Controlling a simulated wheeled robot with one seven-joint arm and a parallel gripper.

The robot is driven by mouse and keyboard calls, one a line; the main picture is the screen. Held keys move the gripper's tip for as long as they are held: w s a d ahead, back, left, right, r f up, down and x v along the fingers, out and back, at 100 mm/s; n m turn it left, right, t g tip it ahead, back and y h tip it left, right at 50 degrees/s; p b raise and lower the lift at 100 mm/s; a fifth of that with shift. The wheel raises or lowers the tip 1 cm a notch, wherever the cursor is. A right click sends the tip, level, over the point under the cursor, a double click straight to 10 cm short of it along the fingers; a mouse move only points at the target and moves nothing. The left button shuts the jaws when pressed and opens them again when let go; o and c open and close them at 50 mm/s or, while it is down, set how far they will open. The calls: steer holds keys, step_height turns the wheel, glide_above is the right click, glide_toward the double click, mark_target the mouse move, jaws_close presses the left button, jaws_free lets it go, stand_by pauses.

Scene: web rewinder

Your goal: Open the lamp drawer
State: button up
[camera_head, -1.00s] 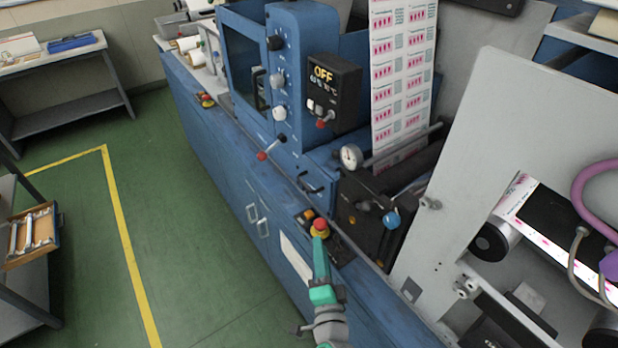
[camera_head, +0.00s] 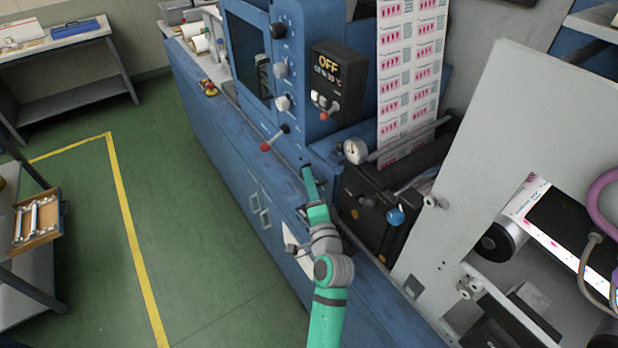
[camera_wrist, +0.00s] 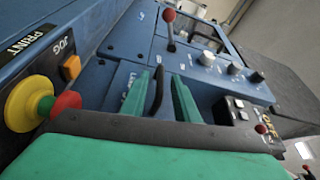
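The lamp drawer's blue front (camera_wrist: 128,78) shows in the wrist view, with partly hidden lettering beside the left finger. It looks flush with the machine panel around it. Its black bar handle (camera_wrist: 156,92) shows between the two green fingers of my gripper (camera_wrist: 162,92). The fingers are apart, with visible gaps on both sides of the handle. Whether the fingers touch the handle cannot be told.
A red-knobbed lever (camera_wrist: 169,18) stands past the drawer. A yellow and red stop button (camera_wrist: 30,103) and orange jog button (camera_wrist: 71,67) sit left in the wrist view.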

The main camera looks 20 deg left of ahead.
steer(key=shift+x, duration=0.95)
jaws_close()
